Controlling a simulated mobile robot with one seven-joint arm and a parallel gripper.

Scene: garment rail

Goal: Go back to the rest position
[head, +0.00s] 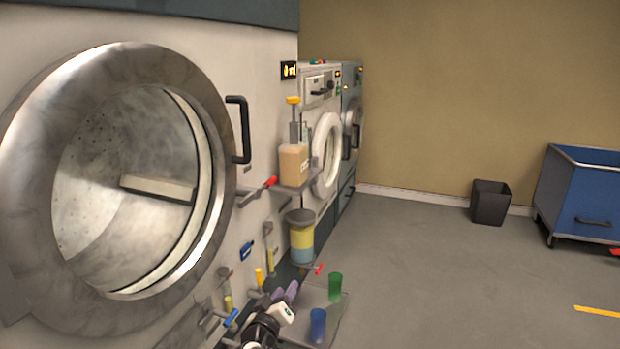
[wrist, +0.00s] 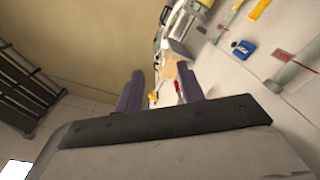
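My gripper (head: 286,293) is low in the head view, in front of the washing machine's lower front and left of the cups. Its two purple fingers also show in the wrist view (wrist: 160,88), spread apart. Nothing shows held between them; the dispenser and taps seen through the gap lie farther off. Most of my arm is below the bottom edge of the head view.
A grey shelf (head: 327,292) carries a green cup (head: 335,287) and a blue cup (head: 318,325), just right of my gripper. Valves with coloured handles and a soap dispenser (head: 293,165) jut from the machine.

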